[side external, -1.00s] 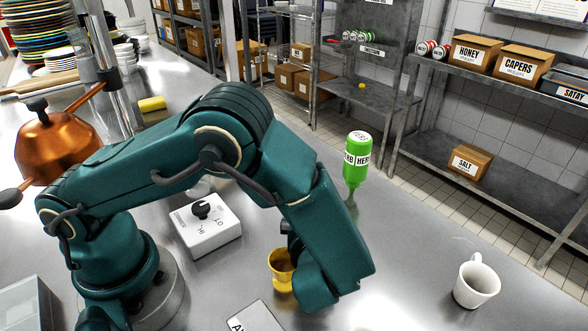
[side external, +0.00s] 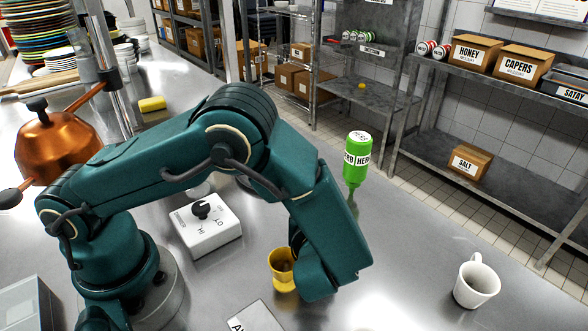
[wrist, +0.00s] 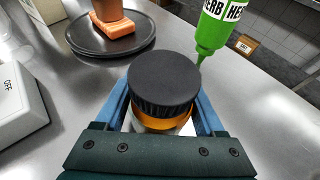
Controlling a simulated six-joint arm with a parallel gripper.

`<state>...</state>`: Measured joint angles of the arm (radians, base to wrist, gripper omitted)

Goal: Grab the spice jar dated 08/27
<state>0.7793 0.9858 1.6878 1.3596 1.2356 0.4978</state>
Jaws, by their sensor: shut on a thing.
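A jar with a ribbed black lid (wrist: 163,80) and an orange band under the lid sits between the blue fingers of my gripper (wrist: 162,105) in the wrist view. The fingers are shut on its sides. The lid faces the camera and hides most of the jar's body. No date can be read on it. In the side external view my arm hides the gripper and the jar, so I cannot tell whether the jar touches the counter.
A green herb bottle (side external: 356,160), tapered end down, stands beyond my arm. Dark plates (wrist: 75,42) bear a terracotta-coloured object. A yellow cup (side external: 282,268) and white control box (side external: 208,231) are close to my arm. A white mug (side external: 476,284) stands right, with clear counter between.

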